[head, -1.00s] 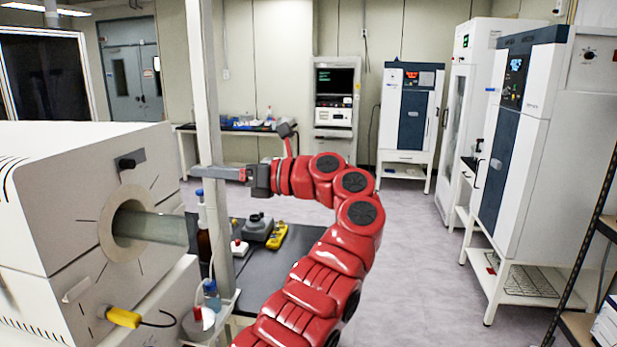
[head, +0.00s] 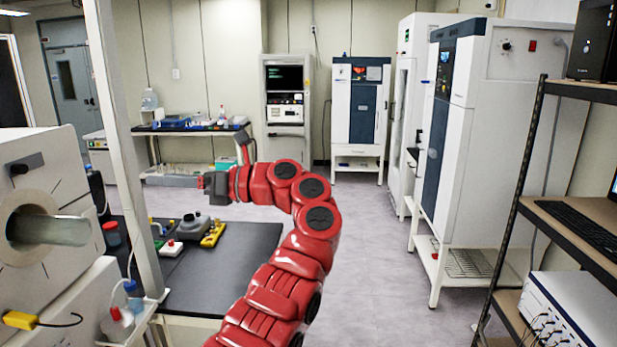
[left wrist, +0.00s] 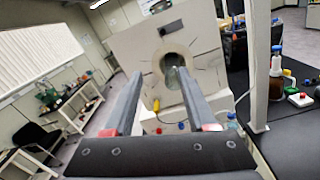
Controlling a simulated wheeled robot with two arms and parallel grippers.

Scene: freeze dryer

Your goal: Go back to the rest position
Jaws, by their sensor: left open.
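My left gripper (head: 152,180) is at the end of my red arm in the head view. Its fingers point left, above the dark bench. In the left wrist view its two fingers (left wrist: 158,74) stand apart with nothing between them. Beyond them is a white tube furnace (left wrist: 148,45) with a round opening and a glassy tube in it. The furnace (head: 45,165) is at the left edge of the head view, apart from the gripper. My right gripper is not in view.
A dark bench (head: 235,265) with small instruments and a white post (head: 120,150) stand left of my arm. The freeze dryer-like cabinet (head: 445,150) and a shelf rack (head: 570,210) are at right. The floor (head: 365,260) between is clear.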

